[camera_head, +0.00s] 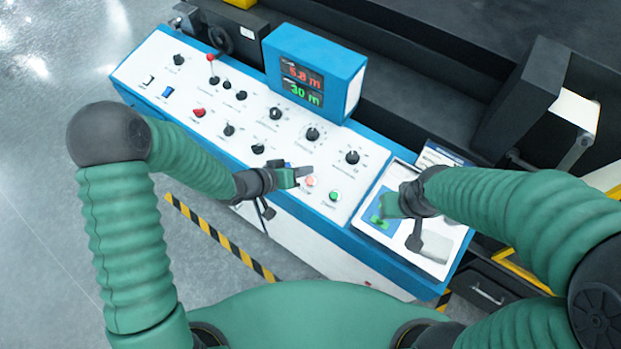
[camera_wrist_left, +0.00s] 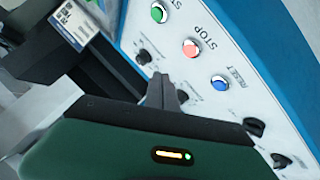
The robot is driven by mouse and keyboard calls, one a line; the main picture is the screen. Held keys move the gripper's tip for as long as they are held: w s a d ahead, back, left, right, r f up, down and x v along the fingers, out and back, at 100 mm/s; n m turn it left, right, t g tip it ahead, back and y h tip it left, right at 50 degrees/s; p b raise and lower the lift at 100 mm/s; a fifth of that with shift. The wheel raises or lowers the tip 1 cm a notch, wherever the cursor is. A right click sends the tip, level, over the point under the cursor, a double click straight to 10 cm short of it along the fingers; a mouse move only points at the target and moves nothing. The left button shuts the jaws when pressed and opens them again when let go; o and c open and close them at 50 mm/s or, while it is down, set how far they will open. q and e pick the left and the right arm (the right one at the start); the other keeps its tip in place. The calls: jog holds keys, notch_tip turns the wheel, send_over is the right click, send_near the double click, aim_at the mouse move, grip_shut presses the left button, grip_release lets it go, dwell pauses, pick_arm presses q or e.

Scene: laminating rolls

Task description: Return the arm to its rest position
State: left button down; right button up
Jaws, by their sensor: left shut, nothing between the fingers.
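My left arm comes in from the left in the head view, bent, with its gripper (camera_head: 303,172) over the lower part of the control panel (camera_head: 185,60). This gripper is shut and empty, with its tip close to the pink STOP button (camera_head: 309,181). In the left wrist view the shut fingers (camera_wrist_left: 168,92) point at the panel, apart from the STOP button (camera_wrist_left: 191,48) and the blue RESET button (camera_wrist_left: 220,82). Whether they touch the panel is unclear. My right gripper (camera_head: 384,210) hangs over the white tray at the panel's right end; its fingers are hard to make out.
A blue display box (camera_head: 317,70) reading 5.8 m and 30 m stands at the panel's back edge. Knobs, switches and a green button (camera_head: 335,195) lie around my left gripper. Dark machine parts (camera_head: 520,100) stand behind. Grey floor is clear at left.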

pick_arm(q)
jog(key=shift+a, duration=0.1)
